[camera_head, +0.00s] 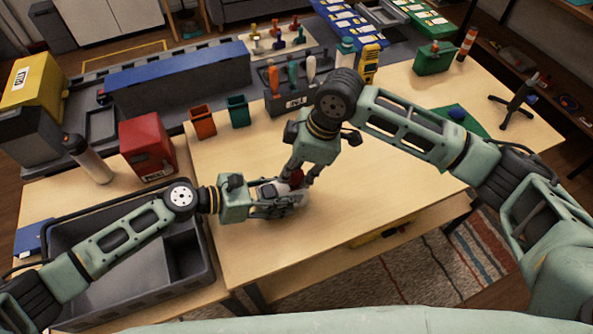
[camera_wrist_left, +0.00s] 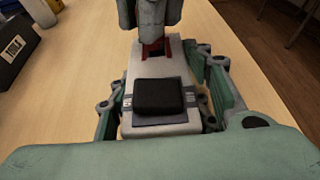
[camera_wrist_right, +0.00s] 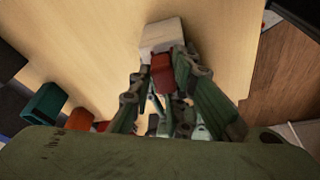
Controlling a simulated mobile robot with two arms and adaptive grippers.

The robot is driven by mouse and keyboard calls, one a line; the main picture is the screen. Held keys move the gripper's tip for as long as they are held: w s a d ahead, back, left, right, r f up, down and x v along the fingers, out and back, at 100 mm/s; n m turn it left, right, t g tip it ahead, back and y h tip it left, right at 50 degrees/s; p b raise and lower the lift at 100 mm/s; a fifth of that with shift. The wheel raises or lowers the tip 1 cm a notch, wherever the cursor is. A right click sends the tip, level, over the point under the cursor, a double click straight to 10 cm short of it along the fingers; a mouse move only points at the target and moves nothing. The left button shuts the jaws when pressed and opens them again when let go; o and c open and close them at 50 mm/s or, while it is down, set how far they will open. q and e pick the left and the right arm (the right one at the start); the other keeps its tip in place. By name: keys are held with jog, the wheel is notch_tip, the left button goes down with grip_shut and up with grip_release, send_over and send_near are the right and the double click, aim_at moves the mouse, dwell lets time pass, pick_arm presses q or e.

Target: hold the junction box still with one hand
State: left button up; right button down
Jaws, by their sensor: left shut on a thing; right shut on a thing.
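The junction box (camera_wrist_left: 145,68) is a pale grey-white box with a black block (camera_wrist_left: 160,97) on its top. It rests on the wooden table. My left gripper (camera_wrist_left: 160,85) is shut on the box, with a finger along each side; in the head view this gripper (camera_head: 280,200) lies low over the table and largely hides the box. My right gripper (camera_head: 301,180) comes down from above at the box's far end. It is shut on a small red part (camera_wrist_right: 162,72), right at the white box (camera_wrist_right: 163,34). Whether the red part is seated in the box is hidden.
A grey tray (camera_head: 120,285) is under my left arm. A red bin (camera_head: 148,146), an orange cup (camera_head: 203,122) and a green cup (camera_head: 238,111) stand behind. A tool holder (camera_head: 293,98) is farther back.

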jog(key=shift+r, duration=1.15)
jog(key=shift+r, duration=1.8)
pick_arm(q)
jog(key=o, duration=1.4)
jog(key=shift+o, duration=0.2)
jog(key=shift+a, duration=0.15)
jog(key=v, duration=1.1)
jog(key=shift+s+a+r, duration=0.1)
jog(key=shift+a+r, duration=0.15)
